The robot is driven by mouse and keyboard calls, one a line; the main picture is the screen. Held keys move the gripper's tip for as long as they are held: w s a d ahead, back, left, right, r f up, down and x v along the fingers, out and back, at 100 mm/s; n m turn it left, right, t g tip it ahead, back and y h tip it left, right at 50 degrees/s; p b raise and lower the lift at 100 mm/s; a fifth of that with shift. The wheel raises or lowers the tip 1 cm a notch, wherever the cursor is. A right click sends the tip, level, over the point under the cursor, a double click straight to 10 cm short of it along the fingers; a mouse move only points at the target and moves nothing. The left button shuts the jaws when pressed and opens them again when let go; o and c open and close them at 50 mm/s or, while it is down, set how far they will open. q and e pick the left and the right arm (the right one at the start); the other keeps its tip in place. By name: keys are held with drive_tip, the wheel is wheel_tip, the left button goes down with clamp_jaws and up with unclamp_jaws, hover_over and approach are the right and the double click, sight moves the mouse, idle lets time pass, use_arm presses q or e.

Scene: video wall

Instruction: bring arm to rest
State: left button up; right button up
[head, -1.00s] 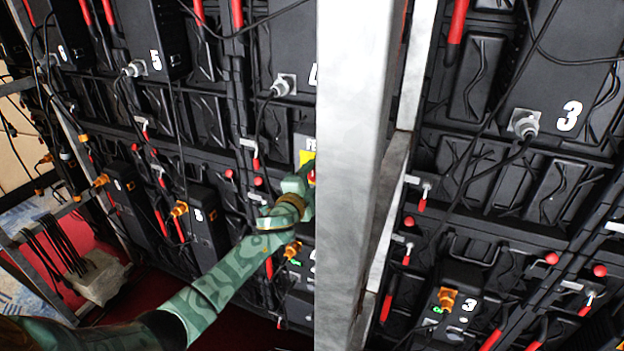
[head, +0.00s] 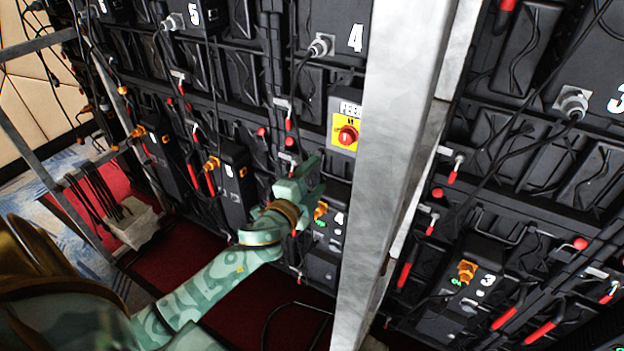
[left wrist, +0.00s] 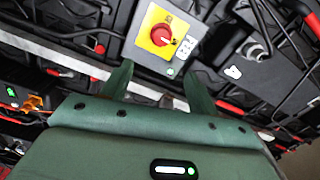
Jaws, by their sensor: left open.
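My left arm (head: 215,285) reaches in from the lower left of the head view, with its green left gripper (head: 308,175) in front of the video wall's rear. In the left wrist view the two fingers of the left gripper (left wrist: 158,90) stand apart with nothing between them. A red rotary switch on a yellow plate (head: 346,135) is just above and to the right of the gripper, apart from it. The switch also shows in the left wrist view (left wrist: 162,35), beyond the fingertips. My right gripper is not in view.
A grey metal post (head: 385,170) stands close to the right of the left gripper. Black panels carry cables, red handles and numbered boxes, such as box 4 (head: 325,240) and box 3 (head: 465,290). A pale block with black cables (head: 135,225) stands at the left on the red floor.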

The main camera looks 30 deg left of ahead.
use_arm(q)
drive_tip(key=shift+s, duration=0.35)
drive_tip(key=s+a+f+n+g+b, duration=0.1)
drive_tip(key=s+f+n+g, duration=0.2)
drive_tip(key=f, duration=0.8)
drive_tip(key=s+f+n+g, duration=0.15)
drive_tip(key=s+f, duration=0.25)
drive_tip(key=f, duration=0.7)
drive_tip(key=s+a+f+n+g+b, duration=0.15)
drive_tip(key=s+f+g, duration=0.25)
drive_tip(key=f, duration=0.8)
drive_tip(key=s+d+f+n+g+b, duration=0.2)
drive_tip(key=s+f+n+g, duration=0.15)
drive_tip(key=s+f, duration=1.15)
drive_tip(key=s+d+f+g+b, duration=0.1)
drive_tip(key=s+d+f, duration=0.1)
drive_tip(key=s, duration=0.5)
drive_tip(key=s+d+f+n+g, duration=0.1)
drive_tip(key=s+d+f+g, duration=0.1)
drive_tip(key=s, duration=0.4)
drive_tip(key=s+d+f+g+h+b, duration=0.1)
drive_tip(key=s+f+g, duration=0.1)
drive_tip(key=s+f, duration=0.2)
drive_tip(key=s, duration=0.3)
drive_tip(key=shift+s+d+b, duration=0.3)
drive_tip(key=shift+d, duration=0.1)
